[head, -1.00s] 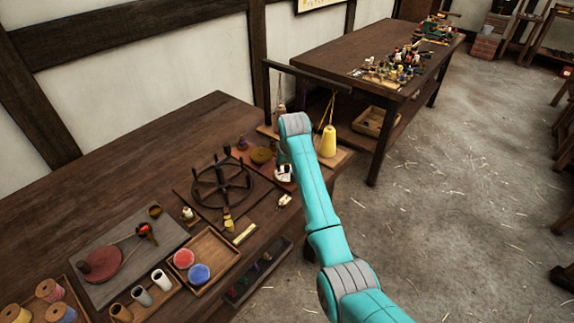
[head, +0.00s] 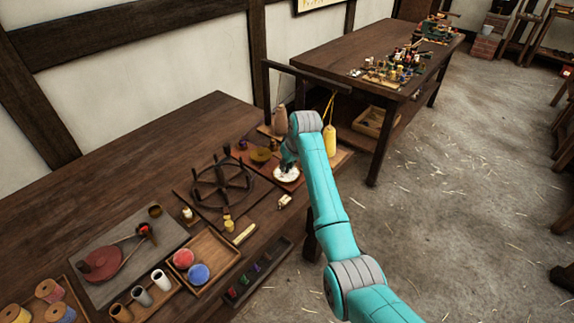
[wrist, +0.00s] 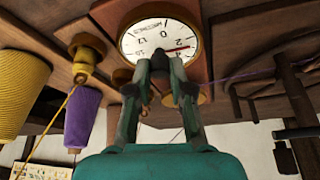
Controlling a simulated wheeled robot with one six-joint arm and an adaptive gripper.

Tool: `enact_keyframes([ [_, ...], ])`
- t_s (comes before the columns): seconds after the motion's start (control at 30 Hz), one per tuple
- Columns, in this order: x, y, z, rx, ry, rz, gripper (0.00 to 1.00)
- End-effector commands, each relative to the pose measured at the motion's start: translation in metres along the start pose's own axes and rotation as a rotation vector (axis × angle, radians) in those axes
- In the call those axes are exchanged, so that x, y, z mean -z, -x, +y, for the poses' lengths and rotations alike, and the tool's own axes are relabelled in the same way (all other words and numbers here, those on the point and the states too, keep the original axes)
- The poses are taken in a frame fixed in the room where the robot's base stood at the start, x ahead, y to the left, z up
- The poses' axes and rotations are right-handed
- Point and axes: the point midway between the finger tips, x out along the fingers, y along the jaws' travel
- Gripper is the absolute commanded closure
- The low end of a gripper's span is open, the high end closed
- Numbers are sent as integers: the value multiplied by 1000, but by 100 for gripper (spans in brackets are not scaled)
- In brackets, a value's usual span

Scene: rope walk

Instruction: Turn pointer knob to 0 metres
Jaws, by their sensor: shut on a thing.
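The round dial has a white face with black figures and lies on the bench; it shows in the head view (head: 287,175) and in the wrist view (wrist: 142,40). Its red pointer (wrist: 180,49) slants to the right in the wrist view, with its tip close to the figure 2. The figure 0 is up and left of it. My gripper is at the dial's middle in the wrist view (wrist: 160,60) and over it in the head view (head: 288,161).
A dark spoked wheel (head: 222,184) lies left of the dial. A tray (head: 212,257) holds red and blue rounds. Open floor lies to the right.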

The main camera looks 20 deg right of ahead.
Motion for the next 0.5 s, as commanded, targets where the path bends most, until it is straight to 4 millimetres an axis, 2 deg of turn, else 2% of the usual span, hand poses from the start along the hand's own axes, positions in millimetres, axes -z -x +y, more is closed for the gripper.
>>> enact_keyframes([
  [0.5, 1, 0, 3, 189, 453, -1, 100],
])
